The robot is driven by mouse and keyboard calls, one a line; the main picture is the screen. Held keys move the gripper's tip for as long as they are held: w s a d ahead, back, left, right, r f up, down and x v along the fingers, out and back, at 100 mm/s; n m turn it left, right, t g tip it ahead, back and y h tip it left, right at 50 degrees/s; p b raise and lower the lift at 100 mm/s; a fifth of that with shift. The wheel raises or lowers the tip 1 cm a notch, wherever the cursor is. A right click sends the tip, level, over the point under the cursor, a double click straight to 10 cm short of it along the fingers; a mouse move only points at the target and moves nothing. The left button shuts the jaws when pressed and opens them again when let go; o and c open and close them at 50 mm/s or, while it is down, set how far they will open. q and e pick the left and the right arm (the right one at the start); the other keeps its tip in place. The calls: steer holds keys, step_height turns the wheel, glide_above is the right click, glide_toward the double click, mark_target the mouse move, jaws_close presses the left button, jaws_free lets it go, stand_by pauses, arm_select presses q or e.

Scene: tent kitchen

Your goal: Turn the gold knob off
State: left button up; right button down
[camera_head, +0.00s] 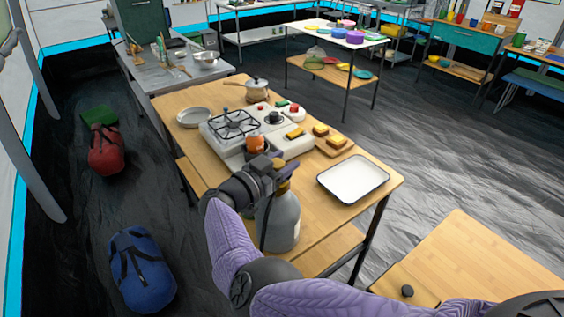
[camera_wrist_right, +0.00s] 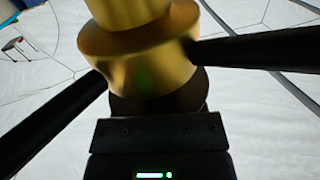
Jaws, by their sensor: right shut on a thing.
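The gold knob (camera_wrist_right: 140,62) fills the top middle of the right wrist view, with its upper part cut off by the frame. The two black fingers of my right gripper (camera_wrist_right: 148,68) press on it from both sides. In the head view my right gripper (camera_head: 279,166) is at the top of a grey gas cylinder (camera_head: 283,225), at the front edge of the wooden table. The knob is mostly hidden there by the gripper. My left gripper is not in view.
The wooden table (camera_head: 222,97) carries a white stove (camera_head: 222,139), an orange item (camera_head: 256,143) close to the gripper, a bread board (camera_head: 334,147) and a white tray (camera_head: 354,178). A blue bag (camera_head: 143,270) and a red bag (camera_head: 105,151) lie on the floor at left.

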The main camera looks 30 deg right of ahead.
steer(key=shift+c, duration=1)
jaws_free()
steer(key=v, duration=0.1)
steer(key=p+v, duration=0.1)
steer(key=v, duration=0.1)
steer(key=p+v, duration=0.1)
steer(key=v, duration=0.1)
steer(key=shift+r, duration=0.25)
steer(key=v, duration=0.5)
steer(key=shift+f, duration=0.2)
steer(key=shift+d, duration=0.1)
